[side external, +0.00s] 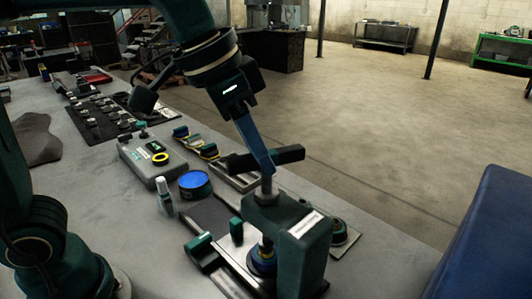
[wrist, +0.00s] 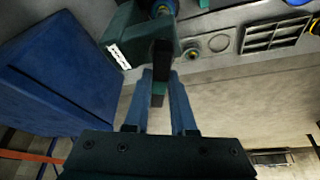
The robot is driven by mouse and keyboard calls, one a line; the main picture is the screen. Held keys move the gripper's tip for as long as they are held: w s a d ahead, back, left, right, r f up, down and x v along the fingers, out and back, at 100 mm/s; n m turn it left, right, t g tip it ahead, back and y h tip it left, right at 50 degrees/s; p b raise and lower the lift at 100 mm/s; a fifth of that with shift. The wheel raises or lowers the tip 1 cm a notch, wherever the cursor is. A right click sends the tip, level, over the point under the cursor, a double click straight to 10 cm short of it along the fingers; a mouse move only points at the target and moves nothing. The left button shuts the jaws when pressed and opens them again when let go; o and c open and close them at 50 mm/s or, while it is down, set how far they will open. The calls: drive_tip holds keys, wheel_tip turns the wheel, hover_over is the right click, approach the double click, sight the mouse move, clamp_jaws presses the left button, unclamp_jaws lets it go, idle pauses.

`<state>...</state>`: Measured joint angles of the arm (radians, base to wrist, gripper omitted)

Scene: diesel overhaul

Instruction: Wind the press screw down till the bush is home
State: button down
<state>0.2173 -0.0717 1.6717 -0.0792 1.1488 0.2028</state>
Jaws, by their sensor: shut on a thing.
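The green press (side external: 300,235) stands at the near right end of the bench. Its metal screw (side external: 267,186) rises from the top, with a dark crossbar handle (side external: 289,155) on it. My gripper (side external: 267,166) has its blue fingers shut on the handle near the screw. In the wrist view, my gripper (wrist: 161,84) has the dark bar (wrist: 161,62) between its two fingers. A blue ringed part with some yellow (side external: 262,259) sits under the screw inside the press frame. The bush cannot be told apart from it, and its seating depth is unclear.
A blue round tin (side external: 194,184), a small bottle (side external: 165,196) and a grey box (side external: 155,156) stand left of the press. A metal tray (side external: 236,178) lies behind it. A large blue block (side external: 490,230) is at the right, off the bench. Open floor lies behind.

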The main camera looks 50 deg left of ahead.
drive_tip(key=m, duration=0.2)
drive_tip(key=m+h, duration=0.1)
drive_tip(key=m, duration=0.1)
drive_tip(key=shift+w+a+f+g, duration=0.15)
drive_tip(key=shift+a+g, duration=0.05)
drive_tip(key=shift+g, duration=0.2)
drive_tip(key=shift+m+h, duration=0.3)
drive_tip(key=m+g, duration=0.1)
drive_tip(key=m, duration=0.3)
drive_tip(key=shift+w+a+f+m+g+h, duration=0.1)
drive_tip(key=shift+w+a+m+g+h, duration=0.1)
drive_tip(key=shift+m+g+h, duration=0.15)
drive_tip(key=shift+d, duration=0.1)
drive_tip(key=c, duration=0.8)
unclamp_jaws()
drive_tip(key=shift+o, duration=0.2)
